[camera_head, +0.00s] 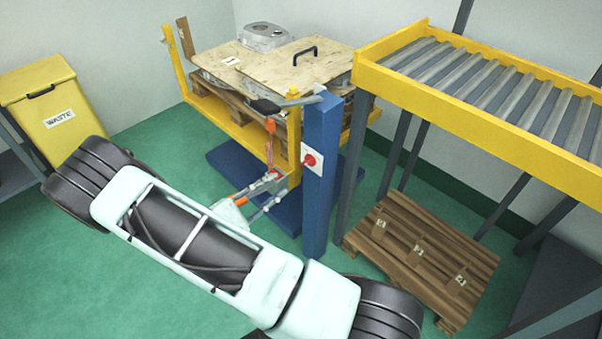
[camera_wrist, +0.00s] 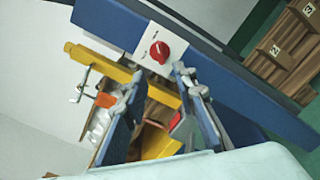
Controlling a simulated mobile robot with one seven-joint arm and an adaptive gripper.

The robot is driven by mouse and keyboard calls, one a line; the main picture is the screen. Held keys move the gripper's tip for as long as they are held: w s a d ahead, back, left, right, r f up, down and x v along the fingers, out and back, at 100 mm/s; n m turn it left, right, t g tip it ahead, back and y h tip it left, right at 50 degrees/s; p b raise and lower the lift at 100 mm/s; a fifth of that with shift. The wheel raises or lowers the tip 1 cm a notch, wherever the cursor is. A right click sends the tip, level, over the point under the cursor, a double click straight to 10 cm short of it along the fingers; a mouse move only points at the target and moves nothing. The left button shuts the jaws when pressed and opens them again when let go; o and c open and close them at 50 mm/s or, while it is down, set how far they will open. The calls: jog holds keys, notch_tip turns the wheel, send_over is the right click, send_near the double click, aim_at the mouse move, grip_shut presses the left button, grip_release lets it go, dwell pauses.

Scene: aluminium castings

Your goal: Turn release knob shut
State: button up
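The release knob (camera_head: 310,160) is a red round knob on a white plate, on the face of a blue post (camera_head: 320,190). In the wrist view the knob (camera_wrist: 160,52) shows on its plate with small dark marks beside it. A pale line crosses the knob, but I cannot read its setting for certain. My gripper (camera_head: 277,187) is just left of the post, apart from the knob. In the wrist view its two fingers (camera_wrist: 158,77) are spread with nothing between them, and the knob appears just beyond their tips.
A yellow frame (camera_head: 294,140) holds a pallet with a wooden board (camera_head: 285,70) and castings behind the gripper. A yellow roller conveyor (camera_head: 480,125) stands right of the post, above a wooden pallet (camera_head: 425,250). A yellow waste bin (camera_head: 50,100) stands at left.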

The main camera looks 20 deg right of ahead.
aim_at(304, 164)
jog(key=b+x, duration=0.2)
jog(key=x, duration=0.8)
jog(key=shift+w+d, duration=0.15)
jog(key=shift+d, duration=0.2)
jog(key=shift+c, duration=0.4)
grip_shut()
